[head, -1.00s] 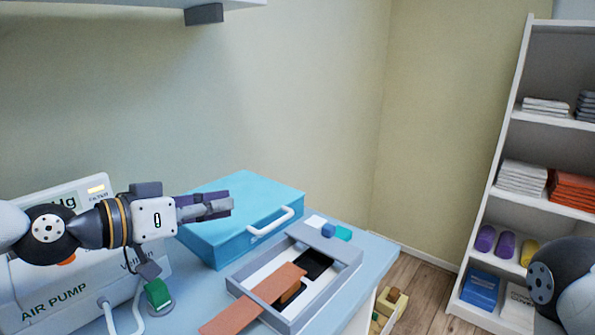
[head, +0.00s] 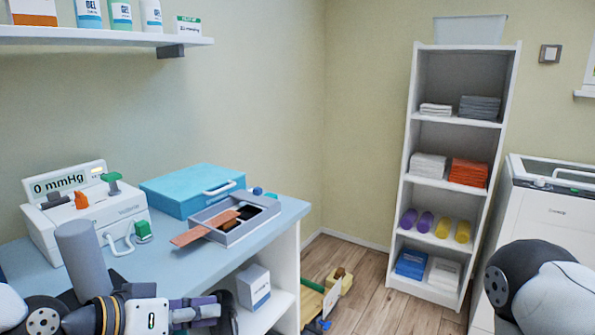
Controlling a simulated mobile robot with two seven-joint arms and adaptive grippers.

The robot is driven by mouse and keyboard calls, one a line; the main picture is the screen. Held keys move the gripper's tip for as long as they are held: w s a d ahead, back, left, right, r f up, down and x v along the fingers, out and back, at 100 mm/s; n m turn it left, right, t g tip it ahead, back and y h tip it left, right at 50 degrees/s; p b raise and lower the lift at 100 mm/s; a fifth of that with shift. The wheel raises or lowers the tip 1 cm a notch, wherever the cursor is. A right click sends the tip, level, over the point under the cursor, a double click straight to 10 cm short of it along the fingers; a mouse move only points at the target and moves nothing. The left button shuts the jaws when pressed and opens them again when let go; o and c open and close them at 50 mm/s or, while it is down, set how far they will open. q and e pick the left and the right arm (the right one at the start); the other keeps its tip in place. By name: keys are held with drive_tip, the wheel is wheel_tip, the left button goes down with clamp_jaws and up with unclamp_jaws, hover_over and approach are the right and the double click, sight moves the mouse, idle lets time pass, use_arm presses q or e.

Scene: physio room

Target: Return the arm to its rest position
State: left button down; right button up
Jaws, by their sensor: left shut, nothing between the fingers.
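My left gripper (head: 193,313) is low in the head view, near the front of the blue counter (head: 158,277). Its fingers point right, and it is shut with nothing in it. It is apart from the grey tray (head: 235,232) and the light blue case (head: 192,187) behind it. A dark rounded part of my right arm shows at the lower right edge, but its gripper is out of view.
A white air pump (head: 75,228) stands at the counter's left. A white box (head: 253,287) sits on the shelf below. A white shelf unit (head: 408,220) holds towels and rolls at the back.

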use_arm(q)
drive_tip(key=s+f+n+g+y, duration=0.2)
drive_tip(key=s+f+g, duration=0.45)
drive_tip(key=f, duration=0.85)
drive_tip(key=s+a+f+g+y, duration=0.1)
drive_tip(key=s+a+f+y, duration=0.1)
drive_tip(key=s, duration=0.6)
drive_tip(key=s+a+f+g+y, duration=0.1)
drive_tip(key=s+a+f+y, duration=0.1)
drive_tip(key=s+f, duration=0.3)
drive_tip(key=s+a+f+g+y, duration=0.2)
drive_tip(key=s+a+f, duration=0.1)
drive_tip(key=s, duration=1)
drive_tip(key=shift+a+f+n, duration=0.3)
drive_tip(key=shift+a+f, duration=0.1)
drive_tip(key=shift+a, duration=0.3)
drive_tip(key=shift+s, duration=0.1)
